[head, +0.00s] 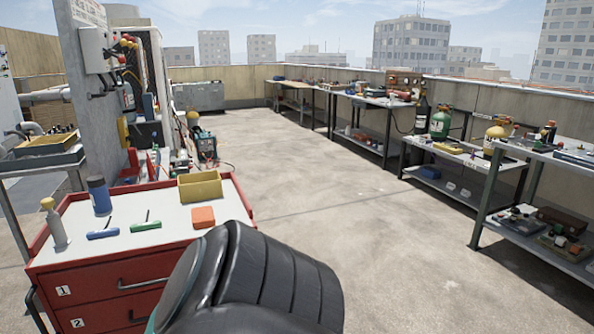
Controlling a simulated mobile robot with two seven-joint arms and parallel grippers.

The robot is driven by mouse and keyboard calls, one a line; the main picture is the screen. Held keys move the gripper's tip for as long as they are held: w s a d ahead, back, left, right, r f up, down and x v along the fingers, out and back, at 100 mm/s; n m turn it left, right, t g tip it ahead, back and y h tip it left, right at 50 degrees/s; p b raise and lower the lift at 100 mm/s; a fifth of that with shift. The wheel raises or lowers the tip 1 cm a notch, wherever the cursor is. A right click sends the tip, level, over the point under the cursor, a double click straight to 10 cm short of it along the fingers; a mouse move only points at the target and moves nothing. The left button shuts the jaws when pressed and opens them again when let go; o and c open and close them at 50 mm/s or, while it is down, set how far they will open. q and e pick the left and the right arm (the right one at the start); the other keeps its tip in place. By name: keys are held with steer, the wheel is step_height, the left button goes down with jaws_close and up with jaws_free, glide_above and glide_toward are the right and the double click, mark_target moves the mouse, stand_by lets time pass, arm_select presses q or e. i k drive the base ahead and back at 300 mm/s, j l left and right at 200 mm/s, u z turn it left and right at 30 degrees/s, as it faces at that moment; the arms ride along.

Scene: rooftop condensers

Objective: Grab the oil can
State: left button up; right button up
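A small grey bottle with a narrow neck and tan top (55,224) stands upright at the left edge of the red tool cart's white top (178,224). It may be the oil can, but I cannot tell for sure. A dark blue cylindrical bottle (99,196) stands upright just behind it. No gripper shows in the head view. A large black padded part of my own arm fills the bottom middle and hides the cart's front right corner.
A yellow bin (200,186), an orange block (203,217), a blue-handled tool (103,234) and a green-handled tool (145,226) share the cart top. Loaded workbenches (455,154) line the right wall. Open concrete floor (330,200) lies between.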

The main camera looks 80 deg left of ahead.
mark_target(98, 189)
steer(key=u, duration=3.8)
steer(key=i+j+u, duration=0.2)
steer(key=u, duration=0.2)
steer(key=i+j+u, duration=0.35)
steer(key=i+u, duration=0.1)
steer(key=u, duration=0.3)
steer(key=i+j+u, duration=0.1)
steer(key=i+u, duration=0.25)
steer(key=i+j+u, duration=0.15)
steer(key=i, duration=0.4)
steer(key=i+j+u, duration=0.15)
steer(key=i, duration=0.4)
steer(key=i+z, duration=0.6)
steer(key=z, duration=0.2)
steer(key=i+j+z, duration=0.1)
steer(key=i+z, duration=0.15)
steer(key=z, duration=0.15)
steer(key=i+z, duration=0.2)
steer(key=z, duration=0.2)
steer(key=i+j+z, duration=0.15)
steer(key=z, duration=0.25)
steer(key=i+j+z, duration=0.15)
steer(key=i+z, duration=0.25)
steer(key=k, duration=0.1)
